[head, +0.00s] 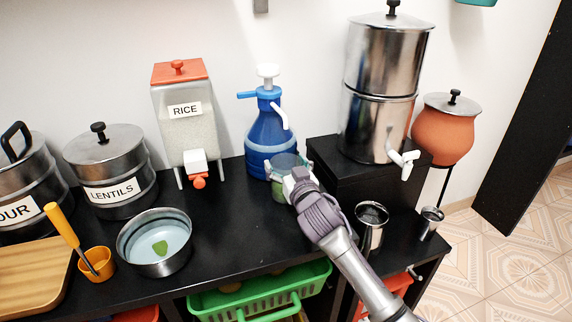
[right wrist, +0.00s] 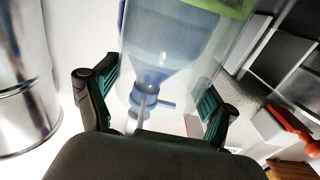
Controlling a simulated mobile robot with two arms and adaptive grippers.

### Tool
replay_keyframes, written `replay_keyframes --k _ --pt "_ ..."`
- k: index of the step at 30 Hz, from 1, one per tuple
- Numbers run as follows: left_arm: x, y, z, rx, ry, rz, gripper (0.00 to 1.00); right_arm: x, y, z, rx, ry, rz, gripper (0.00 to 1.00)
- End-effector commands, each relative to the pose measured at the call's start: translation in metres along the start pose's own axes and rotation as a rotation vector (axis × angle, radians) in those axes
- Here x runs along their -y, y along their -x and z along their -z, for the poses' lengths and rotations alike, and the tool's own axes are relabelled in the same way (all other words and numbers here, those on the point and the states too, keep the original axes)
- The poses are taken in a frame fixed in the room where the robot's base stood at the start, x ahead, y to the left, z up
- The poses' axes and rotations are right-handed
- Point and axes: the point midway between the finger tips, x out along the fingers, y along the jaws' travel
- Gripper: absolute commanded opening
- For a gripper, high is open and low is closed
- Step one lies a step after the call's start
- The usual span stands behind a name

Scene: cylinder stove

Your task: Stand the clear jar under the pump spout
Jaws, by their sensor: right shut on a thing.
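The blue pump bottle (head: 270,140) stands on the black counter, with a white pump top and a white spout (head: 280,116) curving down at its right. The clear jar (head: 281,188), with a green lower part, is upright at the bottle's lower right, with its rim below the spout tip in the head view. Whether it rests on the counter is unclear. My right gripper (head: 289,172) is shut on the jar. In the right wrist view its fingers (right wrist: 155,100) flank the clear jar (right wrist: 240,45), and the blue bottle (right wrist: 165,45) shows through it. My left gripper is out of view.
A rice dispenser (head: 188,125) stands left of the bottle, and a metal pan (head: 155,262) is front left. Right are a black stand (head: 330,165) bearing a steel urn (head: 378,90), a steel cup (head: 371,230) and a small cup (head: 431,222). Counter left of the jar is clear.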

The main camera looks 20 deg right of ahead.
Motion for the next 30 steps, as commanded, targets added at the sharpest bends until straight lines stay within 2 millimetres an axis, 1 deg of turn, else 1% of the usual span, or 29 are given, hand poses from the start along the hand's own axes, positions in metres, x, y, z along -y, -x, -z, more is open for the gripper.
replay_keyframes --k 3,4,6,15,19,22,23,24,30 --pt "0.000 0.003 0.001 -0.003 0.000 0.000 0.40 0.000 0.000 -0.002 -0.001 -0.001 0.000 0.17" --pt "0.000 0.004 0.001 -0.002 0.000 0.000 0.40 0.000 0.000 -0.002 0.000 -0.001 0.000 0.89" --pt "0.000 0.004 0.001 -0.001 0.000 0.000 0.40 0.000 0.000 -0.002 0.001 -0.001 0.000 1.00" --pt "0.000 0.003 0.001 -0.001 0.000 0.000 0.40 0.000 0.000 -0.002 0.001 0.000 0.000 1.00" --pt "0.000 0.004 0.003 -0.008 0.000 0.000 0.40 0.000 0.001 0.001 0.000 0.001 0.000 1.00" --pt "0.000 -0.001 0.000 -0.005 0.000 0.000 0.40 0.000 0.016 0.000 0.002 -0.001 0.001 1.00" --pt "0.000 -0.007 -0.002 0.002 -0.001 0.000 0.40 0.000 0.021 0.000 0.002 -0.001 0.000 1.00" --pt "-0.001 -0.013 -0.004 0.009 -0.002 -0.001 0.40 0.000 0.030 0.000 0.002 0.000 0.000 1.00" --pt "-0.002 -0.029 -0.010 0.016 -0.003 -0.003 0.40 0.000 0.075 0.000 0.003 -0.001 0.000 1.00"
